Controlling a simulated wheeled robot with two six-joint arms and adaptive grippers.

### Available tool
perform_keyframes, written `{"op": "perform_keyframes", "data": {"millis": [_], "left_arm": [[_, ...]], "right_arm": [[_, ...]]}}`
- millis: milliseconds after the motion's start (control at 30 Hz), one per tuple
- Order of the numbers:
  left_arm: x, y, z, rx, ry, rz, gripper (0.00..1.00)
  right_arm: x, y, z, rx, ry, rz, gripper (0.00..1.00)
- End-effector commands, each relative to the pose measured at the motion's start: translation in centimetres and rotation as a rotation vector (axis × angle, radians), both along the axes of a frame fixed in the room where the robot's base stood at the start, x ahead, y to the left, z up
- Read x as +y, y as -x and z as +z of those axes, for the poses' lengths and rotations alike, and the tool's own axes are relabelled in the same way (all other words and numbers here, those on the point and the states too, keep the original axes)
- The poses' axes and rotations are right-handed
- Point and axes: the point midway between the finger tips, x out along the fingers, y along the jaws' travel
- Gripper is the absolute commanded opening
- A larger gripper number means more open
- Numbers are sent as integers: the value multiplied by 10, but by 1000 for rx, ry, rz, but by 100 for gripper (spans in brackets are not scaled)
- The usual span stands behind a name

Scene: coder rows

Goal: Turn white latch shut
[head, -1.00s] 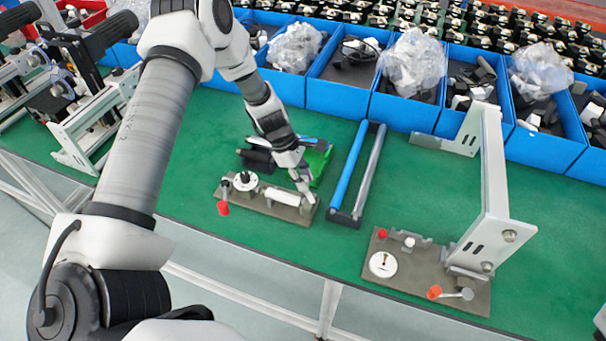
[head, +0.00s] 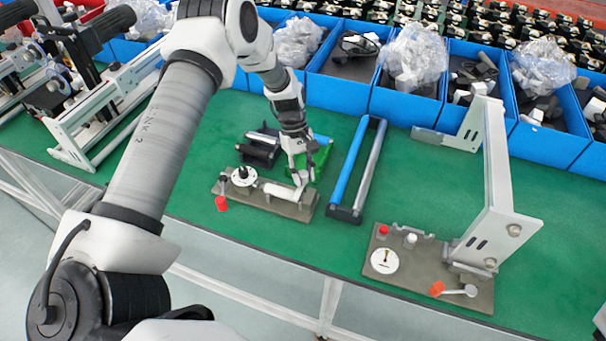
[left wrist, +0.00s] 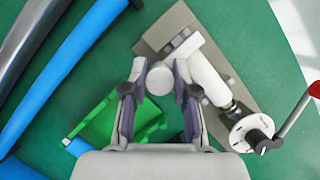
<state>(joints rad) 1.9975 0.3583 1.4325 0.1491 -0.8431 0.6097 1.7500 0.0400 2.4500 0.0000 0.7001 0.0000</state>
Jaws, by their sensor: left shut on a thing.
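The white latch (head: 282,193) is a white cylinder lying along a grey-brown plate (head: 228,189) on the green table. In the left wrist view the latch (left wrist: 207,76) ends in a round white knob (left wrist: 160,81) on its side. My left gripper (head: 300,178) is at the right end of the latch. In the left wrist view my left gripper (left wrist: 160,76) is shut on this knob, one finger on each side. The fingertips are small in the head view. My right gripper is not in view.
The plate also carries a white dial (head: 244,177) and a red-tipped lever (head: 221,203). A second plate (head: 415,262) with a tall white bracket (head: 490,190) is farther right.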

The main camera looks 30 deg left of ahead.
Motion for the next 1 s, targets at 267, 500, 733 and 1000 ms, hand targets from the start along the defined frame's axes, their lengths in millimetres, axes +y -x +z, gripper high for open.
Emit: {"op": "perform_keyframes", "data": {"millis": [267, 500, 733, 1000], "left_arm": [[-1, 3, -3, 9, 2, -39, 0], [-1, 3, -3, 9, 2, -39, 0], [-1, 2, -2, 5, 2, -38, 53], [1, 0, 3, 1, 0, -37, 53]], "right_arm": [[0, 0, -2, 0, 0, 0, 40], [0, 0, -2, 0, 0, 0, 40], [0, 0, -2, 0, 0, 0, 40], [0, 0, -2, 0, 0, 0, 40]]}}
